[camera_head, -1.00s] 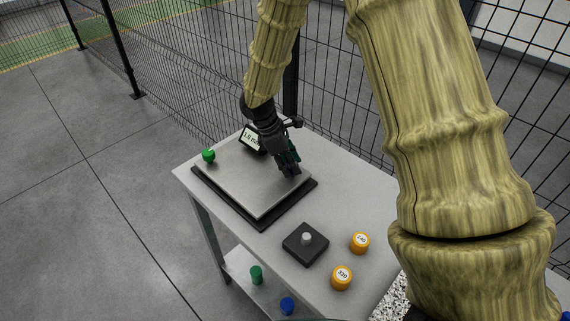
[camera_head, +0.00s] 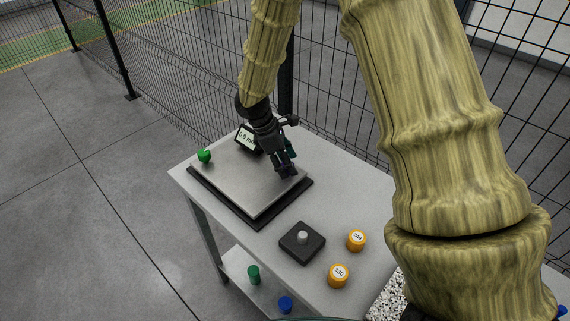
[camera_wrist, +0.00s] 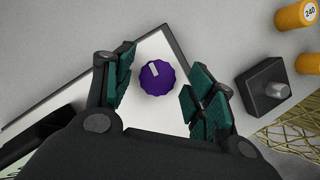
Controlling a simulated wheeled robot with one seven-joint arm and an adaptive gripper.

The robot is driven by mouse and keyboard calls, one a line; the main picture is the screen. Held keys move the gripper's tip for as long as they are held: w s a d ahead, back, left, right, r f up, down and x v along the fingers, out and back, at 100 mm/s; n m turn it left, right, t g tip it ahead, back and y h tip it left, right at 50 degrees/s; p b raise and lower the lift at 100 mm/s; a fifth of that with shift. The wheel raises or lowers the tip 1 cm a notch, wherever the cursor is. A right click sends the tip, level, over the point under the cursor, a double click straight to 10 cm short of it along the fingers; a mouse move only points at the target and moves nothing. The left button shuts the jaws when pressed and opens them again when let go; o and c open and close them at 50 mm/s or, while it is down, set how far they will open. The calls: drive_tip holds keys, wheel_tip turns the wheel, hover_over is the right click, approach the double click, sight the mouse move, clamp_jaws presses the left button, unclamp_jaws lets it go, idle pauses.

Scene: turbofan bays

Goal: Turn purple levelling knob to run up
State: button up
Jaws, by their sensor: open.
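The purple levelling knob (camera_wrist: 157,78) shows in the wrist view, with a pale mark on its top. It stands on the light plate (camera_wrist: 75,112) between the fingers of my gripper (camera_wrist: 158,88), which is open and not touching it there. In the head view the knob is hidden behind my gripper (camera_head: 284,168), which hangs over the right corner of the metal plate (camera_head: 240,185). A small display (camera_head: 246,138) at the back of the plate reads about 0.9, its unit partly hidden. A green knob (camera_head: 204,156) stands at the plate's left corner.
A black block with a grey peg (camera_head: 302,242) sits on the table (camera_head: 345,190) in front of the plate. Orange weights marked 240 (camera_head: 356,240) and 330 (camera_head: 338,276) stand beside it. Green (camera_head: 254,274) and blue (camera_head: 285,304) cylinders are on the lower shelf. Mesh fence (camera_head: 190,80) runs behind.

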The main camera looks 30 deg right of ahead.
drive_tip(key=v, duration=1.1)
drive_tip(key=shift+r, duration=0.4)
drive_tip(key=shift+s+a, duration=0.1)
